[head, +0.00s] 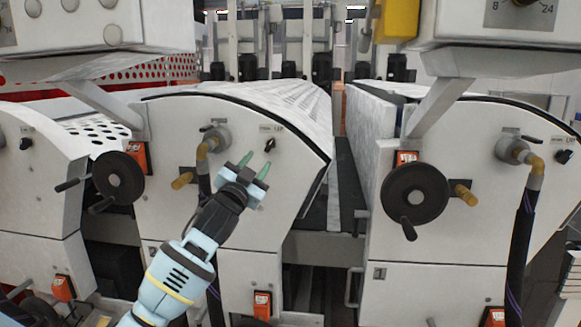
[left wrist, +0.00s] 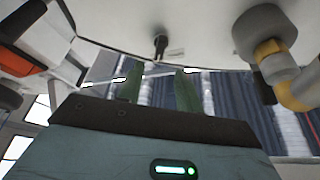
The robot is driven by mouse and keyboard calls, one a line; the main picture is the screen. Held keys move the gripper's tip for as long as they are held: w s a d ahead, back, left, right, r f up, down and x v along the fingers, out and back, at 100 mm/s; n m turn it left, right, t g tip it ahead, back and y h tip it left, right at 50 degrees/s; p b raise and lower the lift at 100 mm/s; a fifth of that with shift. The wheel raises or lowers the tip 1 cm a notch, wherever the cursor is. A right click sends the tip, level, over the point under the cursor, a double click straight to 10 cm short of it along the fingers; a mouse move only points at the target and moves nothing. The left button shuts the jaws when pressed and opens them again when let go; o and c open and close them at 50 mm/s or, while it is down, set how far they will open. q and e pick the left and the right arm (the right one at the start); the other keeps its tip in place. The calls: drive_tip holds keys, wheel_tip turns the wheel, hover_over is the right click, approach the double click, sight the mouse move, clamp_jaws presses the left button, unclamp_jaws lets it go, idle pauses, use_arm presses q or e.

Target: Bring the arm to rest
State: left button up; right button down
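My left arm comes in from the lower left in the head view. Its gripper (head: 254,166) has two green fingers set apart with nothing between them. It is in front of the white panel of the middle machine, just below a small black rotary switch (head: 270,145) and right of a brass-coloured pipe elbow (head: 203,149). In the left wrist view the two green fingers (left wrist: 160,90) are apart and empty. The black switch (left wrist: 160,45) is beyond them and the pipe fitting (left wrist: 265,45) is at the right. My right gripper is not in view.
A black handwheel (head: 118,178) is left of my arm and another handwheel (head: 415,193) is on the right machine. A dark hose (head: 519,255) hangs at the right. A gap with a dark floor lies between the middle and right machines.

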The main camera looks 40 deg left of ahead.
use_arm(q)
drive_tip(key=s+d+f+g+h, duration=0.2)
drive_tip(key=d+f, duration=0.3)
drive_tip(key=f, duration=0.6)
drive_tip(key=s+d+f+m+g+h, duration=0.1)
drive_tip(key=s+d+f+g+h, duration=0.2)
drive_tip(key=f, duration=0.9)
drive_tip(key=s+d+f, duration=0.2)
drive_tip(key=d+f, duration=0.4)
drive_tip(key=f, duration=0.5)
drive_tip(key=s+d+f+g+h, duration=0.1)
drive_tip(key=s+d+f+g, duration=0.1)
drive_tip(key=s+d+f, duration=0.3)
drive_tip(key=s+d+f+n+g+h, duration=0.1)
drive_tip(key=s+d+f, duration=0.4)
drive_tip(key=s, duration=0.8)
drive_tip(key=s+d+f+n+g+h, duration=0.1)
drive_tip(key=s+d+f+g, duration=0.2)
drive_tip(key=s+d+f, duration=0.3)
drive_tip(key=s+f, duration=0.3)
drive_tip(key=f, duration=0.1)
drive_tip(key=shift+s+f, duration=0.35)
drive_tip(key=shift+s, duration=0.05)
drive_tip(key=shift+w+d, duration=0.1)
